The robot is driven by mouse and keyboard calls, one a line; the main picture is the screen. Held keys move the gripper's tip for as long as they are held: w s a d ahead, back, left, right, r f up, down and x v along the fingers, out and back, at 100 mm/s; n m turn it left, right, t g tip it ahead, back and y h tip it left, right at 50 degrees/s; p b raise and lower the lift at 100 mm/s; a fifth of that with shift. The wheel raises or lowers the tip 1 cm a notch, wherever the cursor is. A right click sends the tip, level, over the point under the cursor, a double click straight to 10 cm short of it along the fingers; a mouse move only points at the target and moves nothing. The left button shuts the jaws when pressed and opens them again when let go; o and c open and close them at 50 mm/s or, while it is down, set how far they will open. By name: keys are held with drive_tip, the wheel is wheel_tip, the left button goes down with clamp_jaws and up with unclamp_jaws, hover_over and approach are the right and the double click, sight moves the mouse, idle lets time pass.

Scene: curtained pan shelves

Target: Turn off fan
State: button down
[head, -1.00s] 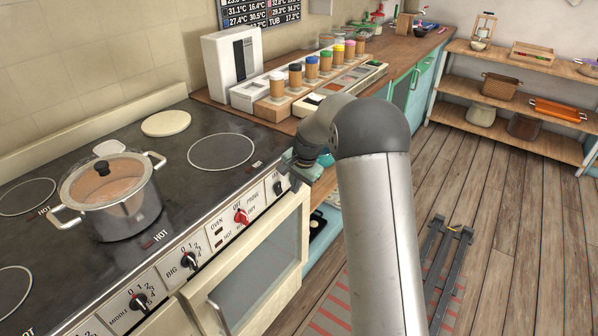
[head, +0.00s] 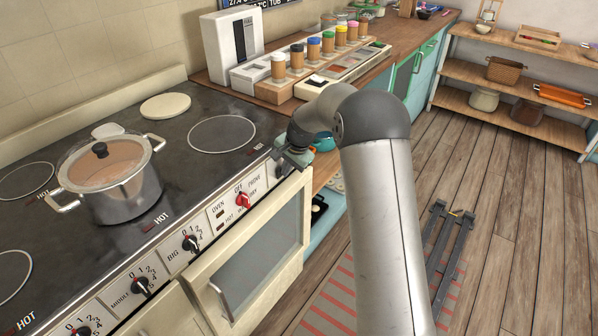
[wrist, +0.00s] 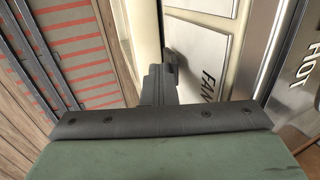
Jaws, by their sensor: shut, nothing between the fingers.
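The stove's FAN panel (wrist: 208,82) shows in the wrist view, right of my fingers, with its label sideways. In the head view the fan control is at the far right end of the stove's front, where my gripper (head: 284,160) covers most of it. In the wrist view my gripper (wrist: 158,82) is shut and empty, its fingertips close to the panel. A small grey part at the fingertips may be the fan knob. I cannot tell whether they touch or how the knob is turned.
The red oven knob (head: 243,200) and black burner knobs (head: 190,243) line the stove front. A lidded pot (head: 110,180) stands on the cooktop. The oven door handle (head: 221,301) juts out below. Spice jars (head: 297,56) stand on the counter. The floor at right is mostly open.

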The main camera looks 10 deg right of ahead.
drive_tip(key=shift+w+d, duration=0.1)
drive_tip(key=shift+r, duration=0.1)
drive_tip(key=shift+r+p, duration=0.1)
drive_tip(key=shift+p, duration=0.2)
drive_tip(key=shift+r+p, duration=0.35)
drive_tip(key=shift+r, duration=0.3)
drive_tip(key=s+d+b+v, duration=0.1)
drive_tip(key=v, duration=1.1)
drive_tip(key=shift+s+f, duration=0.2)
drive_tip(key=shift+s, duration=0.15)
